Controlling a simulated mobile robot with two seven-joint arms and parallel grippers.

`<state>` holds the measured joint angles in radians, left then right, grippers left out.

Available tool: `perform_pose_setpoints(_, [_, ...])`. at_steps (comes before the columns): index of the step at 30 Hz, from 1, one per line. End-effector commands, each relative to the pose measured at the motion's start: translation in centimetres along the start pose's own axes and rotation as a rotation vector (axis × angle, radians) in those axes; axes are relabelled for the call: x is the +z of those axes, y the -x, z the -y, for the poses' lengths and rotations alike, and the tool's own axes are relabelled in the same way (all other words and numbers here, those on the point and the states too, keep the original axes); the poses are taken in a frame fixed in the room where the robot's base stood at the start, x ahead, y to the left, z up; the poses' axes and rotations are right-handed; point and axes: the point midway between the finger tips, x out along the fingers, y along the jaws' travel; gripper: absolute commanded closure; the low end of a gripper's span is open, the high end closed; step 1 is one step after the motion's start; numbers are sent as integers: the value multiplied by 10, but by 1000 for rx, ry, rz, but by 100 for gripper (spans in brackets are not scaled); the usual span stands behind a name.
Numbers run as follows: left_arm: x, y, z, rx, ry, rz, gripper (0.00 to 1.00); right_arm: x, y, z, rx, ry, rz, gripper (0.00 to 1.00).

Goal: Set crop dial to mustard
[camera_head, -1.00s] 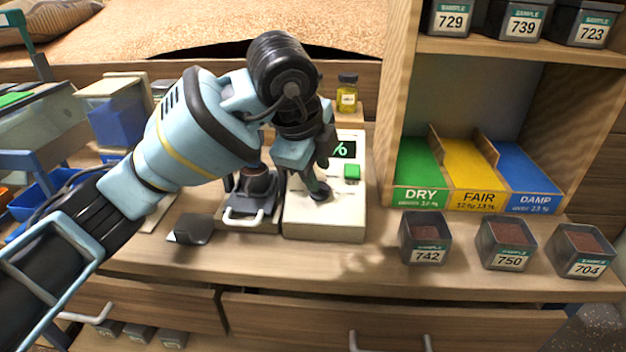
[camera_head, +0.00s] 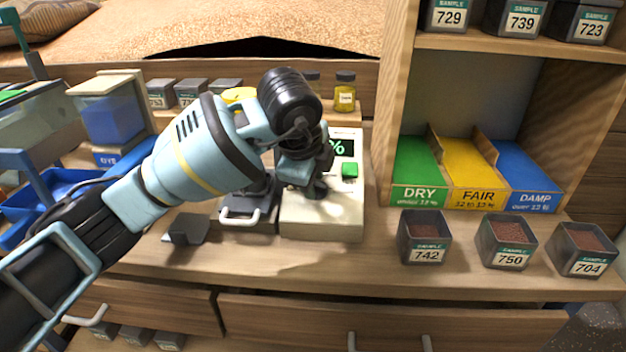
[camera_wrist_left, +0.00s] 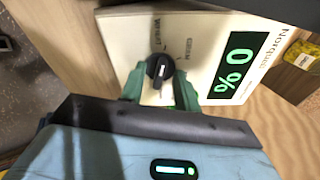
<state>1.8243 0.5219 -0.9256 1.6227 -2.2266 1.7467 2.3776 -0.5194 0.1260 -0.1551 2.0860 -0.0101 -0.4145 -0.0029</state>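The white meter (camera_head: 325,222) stands on the bench with a lit green "%" display (camera_head: 343,148) and a green button (camera_head: 350,170). In the left wrist view its display (camera_wrist_left: 237,63) reads "0 %". The black crop dial (camera_wrist_left: 160,68) has a white pointer mark. A "WHEAT" label and another printed label show beside it; no mustard label is readable. My left gripper (camera_wrist_left: 160,86) has its green fingers on both sides of the dial, seemingly closed on it. In the head view my left gripper (camera_head: 313,188) mostly hides the dial. My right gripper is not in view.
A device with a white handle (camera_head: 240,217) stands just left of the meter, and a dark scoop (camera_head: 187,229) lies further left. Sample cups 742 (camera_head: 424,238), 750 (camera_head: 507,242) and 704 (camera_head: 583,250) stand right, before the coloured bins. A yellow jar (camera_head: 344,92) stands behind.

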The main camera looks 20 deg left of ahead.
Motion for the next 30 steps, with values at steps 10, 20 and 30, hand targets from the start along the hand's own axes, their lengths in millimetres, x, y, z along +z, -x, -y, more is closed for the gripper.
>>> perform_pose_setpoints(10, [0, -3, 0, 0, 0, -1, 72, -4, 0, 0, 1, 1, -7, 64])
perform_pose_setpoints(20, [0, -3, 0, 0, 0, -1, 100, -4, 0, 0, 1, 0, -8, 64])
perform_pose_setpoints(30, [0, -1, 1, 8, -58, -1, 100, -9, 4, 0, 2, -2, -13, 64])
